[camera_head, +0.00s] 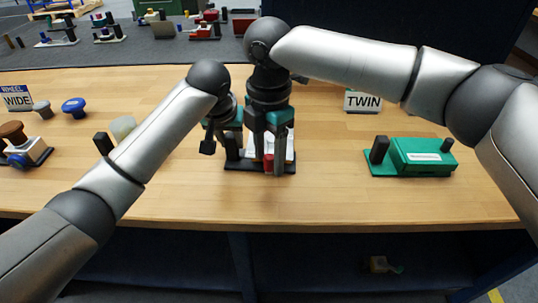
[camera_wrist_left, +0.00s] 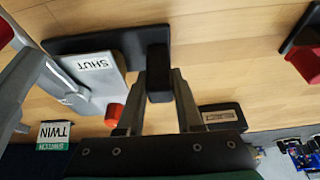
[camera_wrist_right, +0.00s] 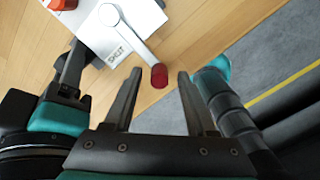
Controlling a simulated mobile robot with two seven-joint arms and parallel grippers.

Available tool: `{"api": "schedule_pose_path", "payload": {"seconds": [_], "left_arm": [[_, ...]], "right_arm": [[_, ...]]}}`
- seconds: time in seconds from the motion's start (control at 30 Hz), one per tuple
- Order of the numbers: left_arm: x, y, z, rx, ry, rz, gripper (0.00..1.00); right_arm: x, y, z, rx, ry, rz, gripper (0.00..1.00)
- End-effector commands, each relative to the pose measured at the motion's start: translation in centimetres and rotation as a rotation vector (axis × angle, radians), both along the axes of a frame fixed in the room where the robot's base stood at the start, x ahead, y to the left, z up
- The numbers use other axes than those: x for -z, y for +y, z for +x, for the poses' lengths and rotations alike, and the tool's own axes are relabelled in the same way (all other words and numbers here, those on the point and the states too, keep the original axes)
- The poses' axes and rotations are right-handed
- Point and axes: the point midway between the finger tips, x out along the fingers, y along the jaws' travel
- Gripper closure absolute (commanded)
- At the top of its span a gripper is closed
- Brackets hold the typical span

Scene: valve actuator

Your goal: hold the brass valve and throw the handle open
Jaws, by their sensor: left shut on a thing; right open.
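The valve unit is a white box (camera_wrist_right: 105,25) marked SHUT on a black base (camera_head: 260,167); no brass colour shows. Its pale lever (camera_wrist_right: 133,38) ends in a red knob (camera_wrist_right: 159,77). My left gripper (camera_wrist_left: 160,78) is shut on the black post (camera_wrist_left: 158,62) at one end of the base. My right gripper (camera_wrist_right: 158,73) is open, with its fingertips on either side of the red knob. The grippers hide much of the white box in the head view.
A green unit (camera_head: 420,157) and a TWIN sign (camera_head: 363,101) stand to the right. The table's front edge is close. The wood between the valve and green unit is clear.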

Motion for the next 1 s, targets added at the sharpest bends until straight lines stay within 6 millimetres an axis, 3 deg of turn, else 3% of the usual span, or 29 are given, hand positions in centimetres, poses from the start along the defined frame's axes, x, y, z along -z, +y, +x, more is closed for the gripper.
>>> {"api": "schedule_pose_path", "payload": {"seconds": [0.03,0.37,0.87,1.0], "left_arm": [[0.75,0.01,-0.41,0.001,0.020,0.005,1.00],[0.75,0.01,-0.41,0.001,0.020,0.005,1.00],[0.76,0.02,-0.42,0.001,0.020,0.005,1.00],[0.76,0.03,-0.41,0.001,0.020,0.005,1.00]], "right_arm": [[0.38,-0.05,-0.01,0.001,0.001,-0.001,0.43],[0.67,-0.04,0.02,0.001,0.000,0.000,0.43],[0.62,-0.04,0.01,0.001,0.001,-0.001,0.99],[0.61,-0.03,-0.01,0.000,0.001,-0.001,1.00]]}}
